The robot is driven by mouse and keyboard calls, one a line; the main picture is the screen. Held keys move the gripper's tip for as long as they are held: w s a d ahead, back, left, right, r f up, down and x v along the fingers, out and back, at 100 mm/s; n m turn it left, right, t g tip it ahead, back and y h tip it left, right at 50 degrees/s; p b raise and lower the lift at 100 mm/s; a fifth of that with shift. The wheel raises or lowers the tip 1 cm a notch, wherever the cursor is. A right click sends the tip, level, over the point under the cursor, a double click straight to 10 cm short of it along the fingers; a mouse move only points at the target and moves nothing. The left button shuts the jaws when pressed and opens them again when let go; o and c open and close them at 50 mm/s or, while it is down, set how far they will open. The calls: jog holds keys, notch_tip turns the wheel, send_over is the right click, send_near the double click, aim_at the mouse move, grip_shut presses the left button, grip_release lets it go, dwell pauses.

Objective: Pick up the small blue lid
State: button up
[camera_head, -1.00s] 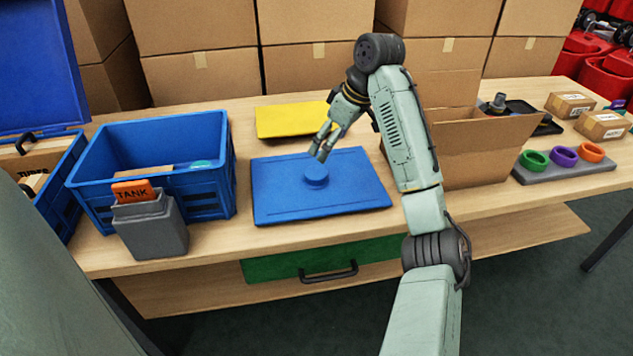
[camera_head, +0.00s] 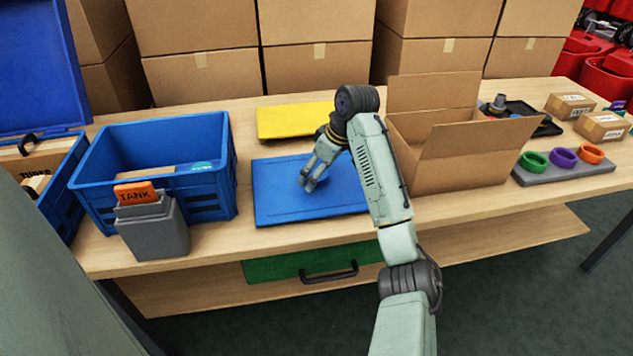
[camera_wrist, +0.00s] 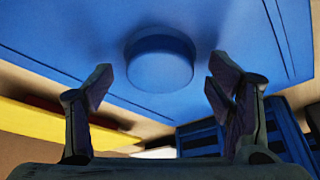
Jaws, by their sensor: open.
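The small blue lid (camera_wrist: 160,62) is a round blue disc on the flat blue panel (camera_wrist: 215,22), seen in the wrist view just beyond and between my fingertips. In the head view the panel (camera_head: 275,205) lies on the table, and the lid is hidden behind my gripper. My gripper (camera_head: 306,183) is open and empty above the panel. In the wrist view my gripper's two fingers (camera_wrist: 160,88) are spread apart, one on each side of the lid's near edge. I cannot tell whether they touch it.
A blue crate (camera_head: 225,165) stands left of the panel, with a grey holder (camera_head: 155,232) bearing an orange TANK tag in front. A yellow panel (camera_head: 290,121) lies behind. An open cardboard box (camera_head: 470,155) stands close right of my arm. Stacked cartons (camera_head: 310,70) line the back.

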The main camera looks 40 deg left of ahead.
jog(key=shift+c, duration=0.3)
jog(key=c, duration=1.3)
